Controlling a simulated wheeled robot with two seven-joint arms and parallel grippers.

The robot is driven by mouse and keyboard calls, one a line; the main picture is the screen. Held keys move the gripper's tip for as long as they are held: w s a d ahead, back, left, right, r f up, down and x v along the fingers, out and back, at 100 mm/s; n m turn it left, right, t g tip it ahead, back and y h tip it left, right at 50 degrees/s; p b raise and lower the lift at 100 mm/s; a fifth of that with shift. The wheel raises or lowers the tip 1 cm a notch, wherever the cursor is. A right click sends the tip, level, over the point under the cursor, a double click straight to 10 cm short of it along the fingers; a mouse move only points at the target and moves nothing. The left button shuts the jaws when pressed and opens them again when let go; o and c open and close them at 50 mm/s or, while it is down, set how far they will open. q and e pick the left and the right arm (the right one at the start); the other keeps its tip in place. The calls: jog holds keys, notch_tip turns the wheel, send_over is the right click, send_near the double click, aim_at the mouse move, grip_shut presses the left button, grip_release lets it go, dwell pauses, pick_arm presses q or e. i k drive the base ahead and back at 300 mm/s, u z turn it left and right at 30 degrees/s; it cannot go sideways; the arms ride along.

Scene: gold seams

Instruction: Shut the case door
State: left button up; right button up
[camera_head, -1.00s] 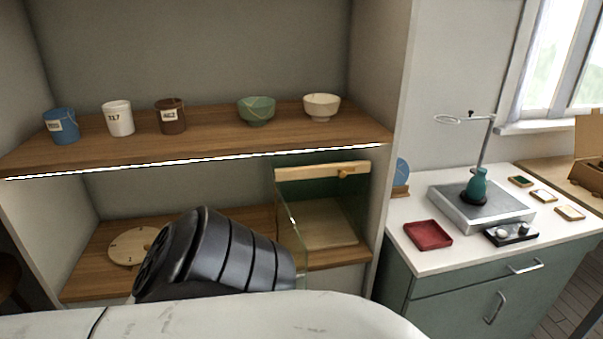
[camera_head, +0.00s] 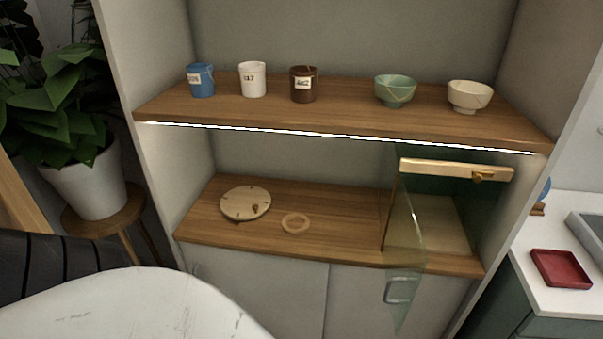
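The case (camera_head: 455,170) stands at the right end of the lower shelf, with a pale wooden top rail, dark green glass walls and a pale floor. A small brass-coloured knob or latch (camera_head: 482,177) sits on the rail. The case door (camera_head: 405,250), a clear glass panel, stands open at the left side of the case front. It juts out past the shelf edge, so the case front is uncovered. I see nothing inside the case. Neither gripper is in view; only parts of my own arm or body show at the bottom left.
The lower shelf (camera_head: 335,240) also holds a round wooden disc (camera_head: 246,203) and a wooden ring (camera_head: 295,214). Blue, white and brown pots and two bowls stand on the upper shelf (camera_head: 345,119). A potted plant (camera_head: 85,185) is at left, a red tray (camera_head: 560,269) at right.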

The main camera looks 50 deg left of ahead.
aim_at(401, 253)
jog(key=u, duration=0.9)
jog(key=i, duration=0.5)
jog(key=z, duration=0.55)
jog(key=k, duration=0.6)
jog(key=u, duration=0.25)
